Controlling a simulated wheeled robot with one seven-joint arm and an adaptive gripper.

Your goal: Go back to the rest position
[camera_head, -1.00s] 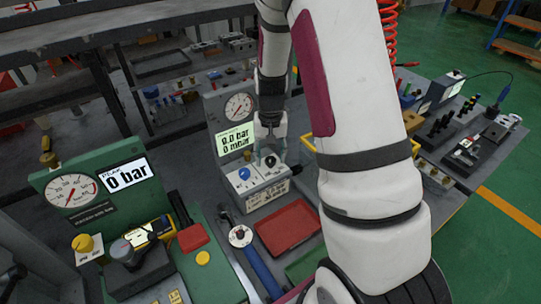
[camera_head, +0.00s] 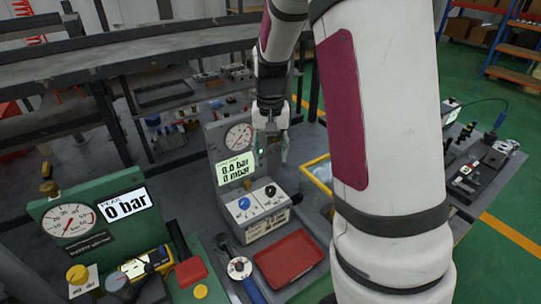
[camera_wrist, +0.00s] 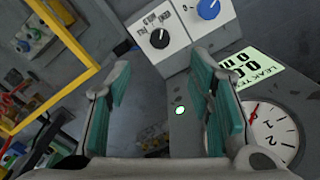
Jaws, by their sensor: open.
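My gripper (camera_head: 271,150) is open and empty in the head view, raised beside the right edge of the grey leak-test unit. Its teal-padded fingers (camera_wrist: 165,100) stand apart in the wrist view with nothing between them. The grey leak-test unit (camera_head: 268,225) has a round gauge (camera_head: 238,137), a display (camera_head: 236,169) reading 0.0 bar and 0 mbar, a blue knob (camera_head: 244,203) and a black knob (camera_head: 270,191). The wrist view shows the black knob (camera_wrist: 159,38), the blue knob (camera_wrist: 208,9), a lit green light (camera_wrist: 180,110) and the gauge (camera_wrist: 265,136). The fingers are apart from both knobs.
A green gauge panel (camera_head: 90,238) reading 0 bar stands at the left. A red tray (camera_head: 289,258) lies in front of the leak-test unit. A yellow-framed bin (camera_head: 316,168) is to its right, partly behind my arm. A dark shelf (camera_head: 150,62) spans the back.

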